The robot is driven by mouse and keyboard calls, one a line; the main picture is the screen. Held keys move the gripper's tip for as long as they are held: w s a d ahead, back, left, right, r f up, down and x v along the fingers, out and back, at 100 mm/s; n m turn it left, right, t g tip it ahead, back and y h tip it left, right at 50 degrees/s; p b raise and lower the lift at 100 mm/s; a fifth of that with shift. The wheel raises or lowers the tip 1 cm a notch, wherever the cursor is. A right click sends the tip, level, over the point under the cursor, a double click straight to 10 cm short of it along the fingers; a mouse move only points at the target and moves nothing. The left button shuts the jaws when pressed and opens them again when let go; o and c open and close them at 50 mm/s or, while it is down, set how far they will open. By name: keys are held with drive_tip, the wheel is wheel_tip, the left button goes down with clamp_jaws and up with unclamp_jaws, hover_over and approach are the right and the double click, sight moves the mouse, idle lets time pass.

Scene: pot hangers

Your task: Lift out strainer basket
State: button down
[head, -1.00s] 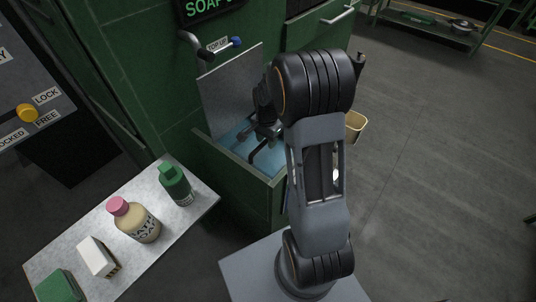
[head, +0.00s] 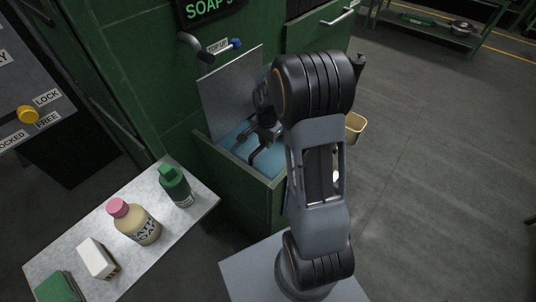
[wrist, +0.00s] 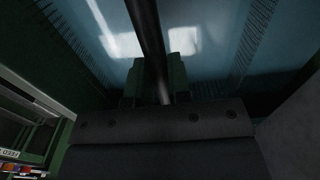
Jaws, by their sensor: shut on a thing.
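The green tank (head: 235,178) stands in front of the green cabinet, with blue liquid (head: 275,160) showing inside. My gripper (head: 258,147) reaches into its opening, partly hidden by my arm. In the wrist view my gripper (wrist: 153,82) is shut on a dark round bar (wrist: 148,30), which seems to be the strainer basket's handle. Slotted mesh, probably the strainer basket's wall (wrist: 243,55), shows to the right and left of the bar above pale blue. Most of the basket is hidden in the head view, so its height is unclear.
A grey upright panel (head: 232,92) stands at the tank's back, below a blue-tipped tap handle (head: 236,43). At left, a side table (head: 150,258) holds a green bottle (head: 175,185), a pink-capped bottle (head: 138,222) and a white box (head: 98,258). A beige bin (head: 355,126) is at right.

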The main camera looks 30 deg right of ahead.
drive_tip(key=shift+r+p, duration=0.65)
drive_tip(key=shift+r, duration=0.2)
idle(0.7)
wheel_tip(320, 180, up, 15)
drive_tip(key=p, duration=1.1)
drive_tip(key=shift+p, duration=0.3)
idle(1.7)
drive_tip(key=shift+r, duration=0.15)
drive_tip(key=shift+s, duration=0.1)
idle(0.4)
